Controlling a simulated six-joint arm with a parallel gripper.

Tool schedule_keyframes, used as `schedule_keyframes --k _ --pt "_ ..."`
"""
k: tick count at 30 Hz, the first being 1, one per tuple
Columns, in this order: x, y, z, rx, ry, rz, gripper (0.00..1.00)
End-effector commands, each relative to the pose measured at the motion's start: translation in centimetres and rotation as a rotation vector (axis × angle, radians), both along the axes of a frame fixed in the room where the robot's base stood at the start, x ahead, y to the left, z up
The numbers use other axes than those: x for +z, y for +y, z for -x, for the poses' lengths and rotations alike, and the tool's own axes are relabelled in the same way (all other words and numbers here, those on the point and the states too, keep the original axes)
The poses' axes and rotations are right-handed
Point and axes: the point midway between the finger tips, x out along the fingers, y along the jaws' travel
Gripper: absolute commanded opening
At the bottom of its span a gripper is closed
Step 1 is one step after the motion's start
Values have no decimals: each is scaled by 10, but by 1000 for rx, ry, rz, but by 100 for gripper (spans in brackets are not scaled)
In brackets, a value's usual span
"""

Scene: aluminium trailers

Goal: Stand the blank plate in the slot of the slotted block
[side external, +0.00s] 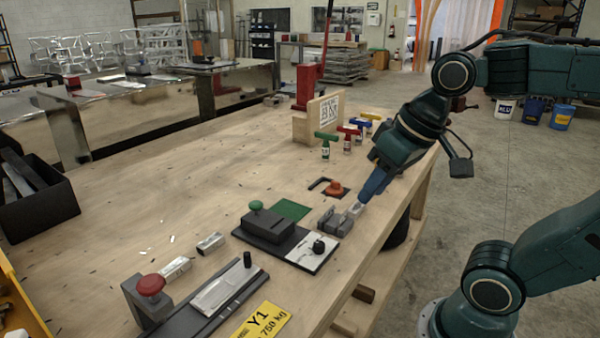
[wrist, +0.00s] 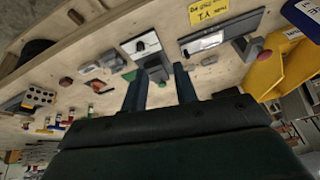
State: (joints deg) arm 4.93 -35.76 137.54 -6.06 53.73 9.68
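A bare silver plate (side external: 222,291) lies flat on a long dark fixture near the front; it also shows in the wrist view (wrist: 204,42). It looks like the blank plate. A small grey block in parts (side external: 332,221), likely the slotted block, stands near the right table edge; it also shows in the wrist view (wrist: 93,69). I cannot make out its slot. My gripper (side external: 357,207) is pointed down beside this block in the side view.
A dark fixture (side external: 268,226) with a green knob and a pale plate with a black knob (side external: 314,250) stands left of the grey block. A red-knobbed post (side external: 150,290), yellow Y1 sign (side external: 262,323) and black bin (side external: 40,210) are nearby.

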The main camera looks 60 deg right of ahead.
Motion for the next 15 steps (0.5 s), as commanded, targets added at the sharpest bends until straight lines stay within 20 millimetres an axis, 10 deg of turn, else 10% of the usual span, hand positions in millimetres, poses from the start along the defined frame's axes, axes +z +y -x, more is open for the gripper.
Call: schedule_keyframes --k 15 --pt "14 -37 -84 -429 217 -257 29"
